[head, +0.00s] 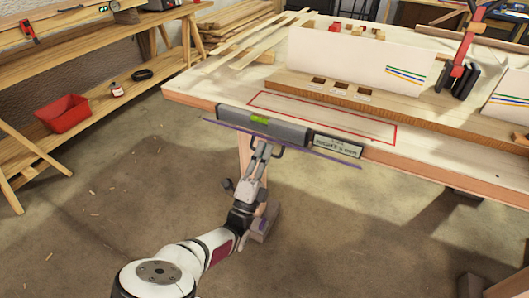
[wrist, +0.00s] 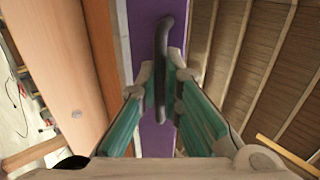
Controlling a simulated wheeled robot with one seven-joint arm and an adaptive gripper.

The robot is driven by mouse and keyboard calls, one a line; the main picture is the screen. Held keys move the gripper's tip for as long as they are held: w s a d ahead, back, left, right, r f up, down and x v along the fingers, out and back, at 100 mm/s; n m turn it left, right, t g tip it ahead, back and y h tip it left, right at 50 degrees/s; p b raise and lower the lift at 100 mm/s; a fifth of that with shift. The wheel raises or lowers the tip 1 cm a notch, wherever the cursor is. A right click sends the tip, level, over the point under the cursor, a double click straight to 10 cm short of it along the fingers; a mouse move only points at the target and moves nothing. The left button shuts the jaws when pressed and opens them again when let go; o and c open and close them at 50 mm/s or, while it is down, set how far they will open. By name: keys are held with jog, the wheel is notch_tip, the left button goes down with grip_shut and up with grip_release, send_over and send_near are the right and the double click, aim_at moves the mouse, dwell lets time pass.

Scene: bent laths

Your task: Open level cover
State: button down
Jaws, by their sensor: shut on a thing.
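The level cover (head: 290,132) is a long grey bar with a yellow-green vial, at the front edge of the workbench in the head view. A thin purple strip (head: 330,158) runs along its lower side and reaches past its right end. My gripper (head: 264,149) is in front of the cover, below the vial. In the wrist view, my gripper (wrist: 163,82) has its green-padded fingers on both sides of a dark bar handle (wrist: 164,35) and is shut on it. A purple face (wrist: 145,20) lies behind the handle. The inside of the cover is hidden.
A label plate (head: 337,145) sits right of the cover. The workbench (head: 200,85) carries a red outlined rectangle, a slotted wooden strip (head: 375,104), a white panel (head: 350,65) and a red clamp (head: 462,60). A red bin (head: 63,113) stands on a left shelf.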

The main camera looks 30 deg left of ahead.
jog(key=c, duration=1.7)
grip_release()
jog(key=shift+r+p, duration=0.15)
jog(key=shift+p, duration=0.15)
